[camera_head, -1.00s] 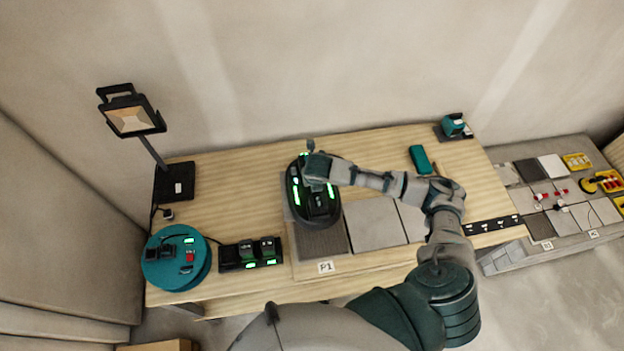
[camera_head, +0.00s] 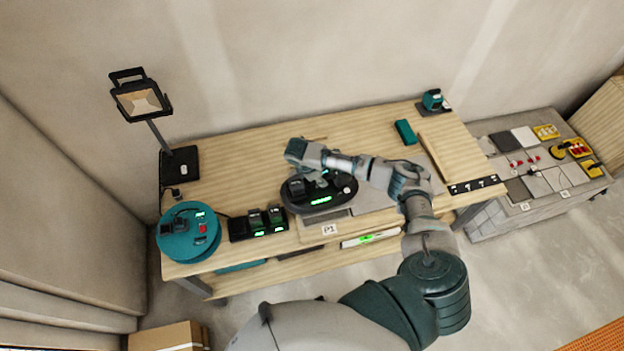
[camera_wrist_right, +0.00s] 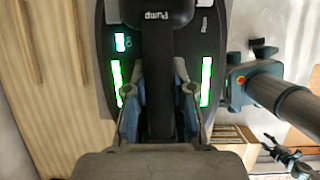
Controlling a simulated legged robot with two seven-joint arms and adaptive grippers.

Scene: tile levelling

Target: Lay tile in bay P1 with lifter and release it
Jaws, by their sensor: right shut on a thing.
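The black oval lifter (camera_head: 346,196) with green lights is at the P1 end of the board on the bench. My right gripper (camera_head: 312,176) is above it and shut on its handle. In the right wrist view, the fingers (camera_wrist_right: 160,108) close on both sides of the dark handle (camera_wrist_right: 160,50) of the lifter, between two green light bars. A dark grey tile surface (camera_head: 327,218) shows in front of the lifter, just behind the P1 label (camera_head: 330,230). The lifter and arm hide most of the bay, so I cannot tell whether the lifter touches the tile. My left gripper is not in view.
A teal reel (camera_head: 187,235) and a battery charger (camera_head: 258,224) stand left of the bay. A work lamp (camera_head: 141,100) is at the back left. A spirit level (camera_head: 370,238) lies at the front. Tools lie on the grey stand (camera_head: 500,205) at right.

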